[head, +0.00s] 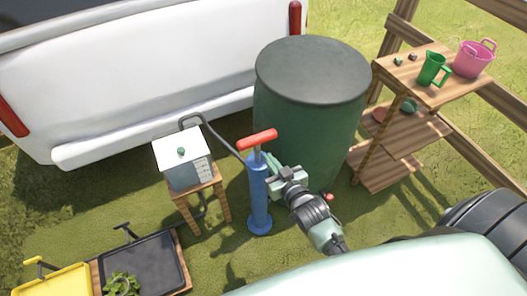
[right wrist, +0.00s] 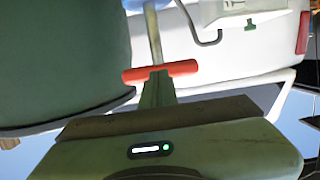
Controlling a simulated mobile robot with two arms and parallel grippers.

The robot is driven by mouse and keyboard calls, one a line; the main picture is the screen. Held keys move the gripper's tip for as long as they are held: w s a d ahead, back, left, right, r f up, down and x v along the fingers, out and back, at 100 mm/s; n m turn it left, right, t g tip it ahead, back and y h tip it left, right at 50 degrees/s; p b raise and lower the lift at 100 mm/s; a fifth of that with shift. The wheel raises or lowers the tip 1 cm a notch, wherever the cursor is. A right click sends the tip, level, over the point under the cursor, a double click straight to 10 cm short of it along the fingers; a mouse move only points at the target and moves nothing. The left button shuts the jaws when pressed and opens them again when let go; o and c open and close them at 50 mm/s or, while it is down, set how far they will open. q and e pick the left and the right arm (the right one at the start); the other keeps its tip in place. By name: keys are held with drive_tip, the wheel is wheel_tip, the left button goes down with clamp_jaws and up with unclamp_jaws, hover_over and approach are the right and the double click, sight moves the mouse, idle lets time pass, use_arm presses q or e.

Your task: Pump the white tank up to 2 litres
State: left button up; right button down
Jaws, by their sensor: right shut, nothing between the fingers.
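A blue hand pump (head: 260,203) stands upright on the grass with a red T-handle (head: 257,140) on its rod, a little above the barrel. The white tank (head: 183,148), with a green knob on top and scale marks on its side, sits on a small wooden stand left of the pump. The level in it is too small to read. My right gripper (head: 273,163) is shut and empty, just beside the pump's top, below the handle. In the right wrist view the red handle (right wrist: 185,69) lies just beyond the fingertips (right wrist: 157,80). My left gripper is not in view.
A large dark green barrel (head: 310,120) stands close behind the pump. A grey hose (head: 222,140) arches beside the white tank. A wooden shelf (head: 415,90) with a green jug (head: 432,70) is at right. A white vehicle (head: 130,80) is behind; trays (head: 145,265) lie front left.

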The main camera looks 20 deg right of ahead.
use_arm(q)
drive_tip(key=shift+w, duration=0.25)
use_arm(e)
drive_tip(key=v, duration=0.2)
drive_tip(key=shift+s+r, duration=0.15)
drive_tip(key=shift+s, duration=0.15)
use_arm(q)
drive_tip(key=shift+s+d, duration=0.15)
